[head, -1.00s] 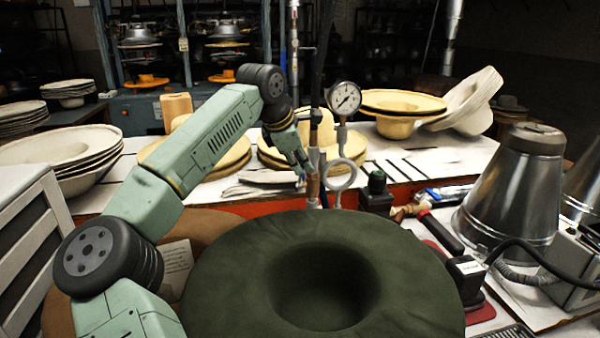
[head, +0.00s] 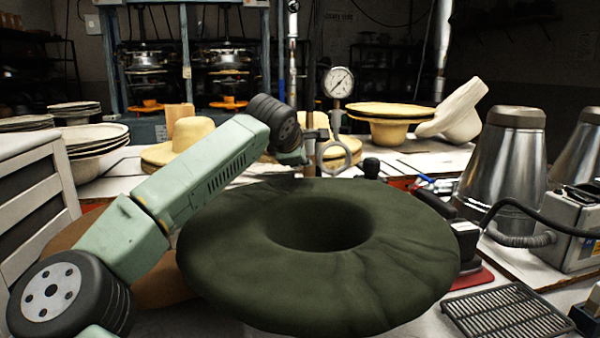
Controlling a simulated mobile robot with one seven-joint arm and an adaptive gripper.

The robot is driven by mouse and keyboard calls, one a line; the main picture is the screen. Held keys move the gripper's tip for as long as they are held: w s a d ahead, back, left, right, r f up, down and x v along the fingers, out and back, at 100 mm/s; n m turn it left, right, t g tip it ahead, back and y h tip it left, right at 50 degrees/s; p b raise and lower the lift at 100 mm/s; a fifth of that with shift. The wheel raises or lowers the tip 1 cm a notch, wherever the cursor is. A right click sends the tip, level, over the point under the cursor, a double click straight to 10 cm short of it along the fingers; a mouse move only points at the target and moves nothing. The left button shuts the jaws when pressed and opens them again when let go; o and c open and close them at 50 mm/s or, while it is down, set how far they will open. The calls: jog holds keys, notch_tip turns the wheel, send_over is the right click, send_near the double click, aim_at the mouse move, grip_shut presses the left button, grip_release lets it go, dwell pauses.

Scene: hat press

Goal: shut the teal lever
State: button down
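I cannot make out a teal lever in the head view. A vertical pipe with a round white pressure gauge (head: 338,82) and a pale ring (head: 335,156) stands behind the dark green felt hat (head: 400,265). My pale green arm reaches from the lower left to this pipe. My gripper (head: 293,157) is just left of the pipe, beyond the hat's far brim. It is small and dark, and its fingertips cannot be made out. Whether it touches anything there is not clear.
The wide hat fills the front middle. Metal cones (head: 507,160) and a grey box with a hose (head: 572,240) stand at right. A metal grate (head: 508,313) lies front right. Straw-coloured hats (head: 392,128) stand behind. A white drawer unit (head: 35,205) is at left.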

jog(key=shift+s+f+t+b, duration=0.1)
jog(key=shift+f+t+b, duration=0.1)
jog(key=shift+t+b, duration=0.35)
jog(key=shift+g, duration=0.25)
jog(key=c, duration=1.6)
grip_release()
jog(key=shift+o, duration=0.2)
jog(key=v, duration=1.2)
jog(key=shift+f, duration=0.1)
